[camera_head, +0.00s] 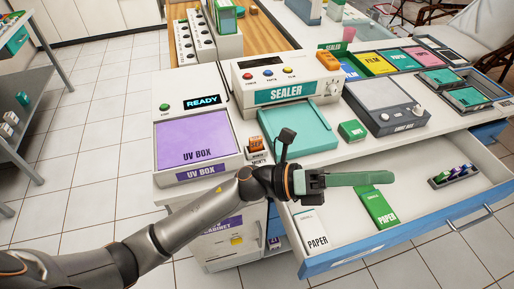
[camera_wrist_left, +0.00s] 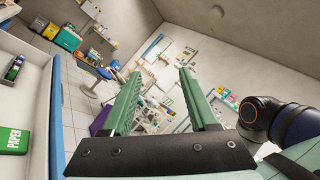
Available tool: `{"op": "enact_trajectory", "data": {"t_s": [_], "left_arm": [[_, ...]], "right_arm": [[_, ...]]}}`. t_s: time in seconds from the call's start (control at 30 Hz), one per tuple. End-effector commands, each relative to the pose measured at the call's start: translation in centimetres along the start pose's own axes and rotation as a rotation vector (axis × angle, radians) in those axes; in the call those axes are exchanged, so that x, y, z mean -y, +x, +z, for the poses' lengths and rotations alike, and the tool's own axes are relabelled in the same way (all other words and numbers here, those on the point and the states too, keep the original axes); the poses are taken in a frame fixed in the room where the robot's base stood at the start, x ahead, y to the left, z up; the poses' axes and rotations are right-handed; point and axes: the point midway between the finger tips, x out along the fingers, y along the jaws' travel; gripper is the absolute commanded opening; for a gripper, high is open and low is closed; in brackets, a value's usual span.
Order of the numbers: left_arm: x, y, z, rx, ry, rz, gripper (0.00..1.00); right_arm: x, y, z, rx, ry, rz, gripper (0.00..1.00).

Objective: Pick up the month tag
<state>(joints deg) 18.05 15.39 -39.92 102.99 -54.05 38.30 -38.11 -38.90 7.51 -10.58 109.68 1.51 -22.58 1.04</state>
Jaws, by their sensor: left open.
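A small orange tag (camera_head: 256,143) stands in a holder (camera_head: 258,158) whose label seems to read "MONTH", on the counter between the UV box and the sealer's teal tray. My left gripper (camera_head: 385,178) reaches over the open drawer, to the right of the tag, with its green fingers pointing right, away from the tag. In the left wrist view the two fingers (camera_wrist_left: 160,75) are apart with nothing between them; the tag is not visible there. My left forearm passes just in front of the holder. My right gripper is not in view.
The purple-topped UV box (camera_head: 195,145) is left of the tag; the sealer (camera_head: 285,80) stands behind. A small green box (camera_head: 352,130) lies on the counter. The open drawer (camera_head: 420,215) holds a green paper packet (camera_head: 376,205), a white paper packet (camera_head: 312,230) and a rack of small vials (camera_head: 454,175).

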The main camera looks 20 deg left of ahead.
Motion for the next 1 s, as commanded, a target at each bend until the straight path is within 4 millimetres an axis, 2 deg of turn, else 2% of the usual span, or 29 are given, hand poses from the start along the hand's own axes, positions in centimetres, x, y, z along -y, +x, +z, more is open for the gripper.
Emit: {"op": "enact_trajectory", "data": {"t_s": [0.03,0.07,0.17,0.23,0.33,0.43,0.5,0.6,0.73,0.83,0.93,1.0], "left_arm": [[0.6,0.9,-1.4,-0.151,0.170,-0.030,0.60],[0.8,1.2,-2.5,-0.245,0.270,-0.047,0.60],[0.0,0.7,-5.4,-0.559,0.586,-0.097,0.60],[-1.5,-0.8,-6.7,-0.788,0.793,-0.125,0.60],[-4.5,-4.3,-6.4,-1.130,1.052,-0.149,0.60],[-7.3,-8.6,-3.5,-1.486,1.258,-0.148,0.60],[-8.6,-11.6,-0.3,-1.728,1.351,-0.127,0.60],[-9.0,-15.2,4.8,-2.030,1.418,-0.082,0.60],[-8.1,-18.4,10.2,-2.310,1.419,-0.013,0.60],[-7.3,-19.6,12.5,-2.426,1.401,0.024,0.60],[-7.4,-20.4,13.2,-2.473,1.388,0.037,0.60],[-8.2,-21.1,13.0,-2.479,1.382,0.038,0.60]], "right_arm": [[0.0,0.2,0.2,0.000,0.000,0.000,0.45],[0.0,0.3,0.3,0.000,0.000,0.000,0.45],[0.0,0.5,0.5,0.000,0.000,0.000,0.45],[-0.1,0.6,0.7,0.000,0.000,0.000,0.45],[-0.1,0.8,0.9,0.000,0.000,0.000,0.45],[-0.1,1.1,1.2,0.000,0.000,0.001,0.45],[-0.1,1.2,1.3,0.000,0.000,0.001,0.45],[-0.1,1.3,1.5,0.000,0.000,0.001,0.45],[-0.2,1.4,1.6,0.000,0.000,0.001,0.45],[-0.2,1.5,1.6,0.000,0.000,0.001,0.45],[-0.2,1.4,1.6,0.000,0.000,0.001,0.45],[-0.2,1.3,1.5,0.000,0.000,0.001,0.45]]}}
